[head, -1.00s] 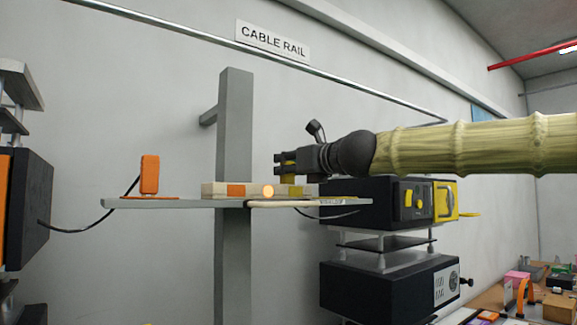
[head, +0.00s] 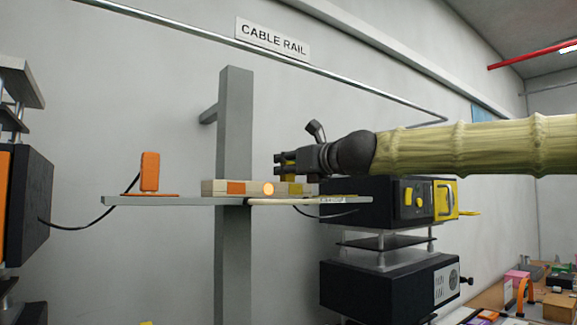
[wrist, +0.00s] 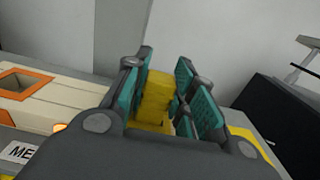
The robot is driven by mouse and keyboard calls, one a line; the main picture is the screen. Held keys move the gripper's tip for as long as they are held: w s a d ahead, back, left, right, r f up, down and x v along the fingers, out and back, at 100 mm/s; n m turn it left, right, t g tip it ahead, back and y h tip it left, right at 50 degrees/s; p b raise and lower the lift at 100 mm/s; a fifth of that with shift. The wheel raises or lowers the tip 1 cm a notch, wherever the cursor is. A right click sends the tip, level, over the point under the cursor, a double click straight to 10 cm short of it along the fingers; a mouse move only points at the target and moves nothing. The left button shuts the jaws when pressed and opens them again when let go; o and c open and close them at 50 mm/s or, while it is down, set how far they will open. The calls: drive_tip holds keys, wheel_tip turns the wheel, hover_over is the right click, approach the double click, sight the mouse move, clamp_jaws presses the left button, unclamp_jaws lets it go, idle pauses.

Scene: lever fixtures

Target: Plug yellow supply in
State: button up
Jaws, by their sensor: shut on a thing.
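My gripper (head: 281,163) is above the right part of a beige socket strip (head: 214,188) on the grey shelf. In the wrist view my gripper (wrist: 165,85) is shut on a yellow plug (wrist: 155,98), with teal pads on both sides. The plug's lower end is near a yellow part on the strip; I cannot tell whether it is seated. The strip (wrist: 75,98) shows an empty orange-framed socket (wrist: 22,82) and a glowing lamp (head: 268,189). The yellow supply (head: 408,201), a black box with a yellow panel, is at the right behind the shelf.
An orange plug (head: 150,172) stands on an orange base at the shelf's left end, its black cable running to a dark box (head: 32,205) at the left. A grey post (head: 235,120) rises behind the shelf (head: 190,201). Another black unit (head: 385,290) is below the supply.

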drive_tip(key=o, duration=1.1)
drive_tip(key=v, duration=1.2)
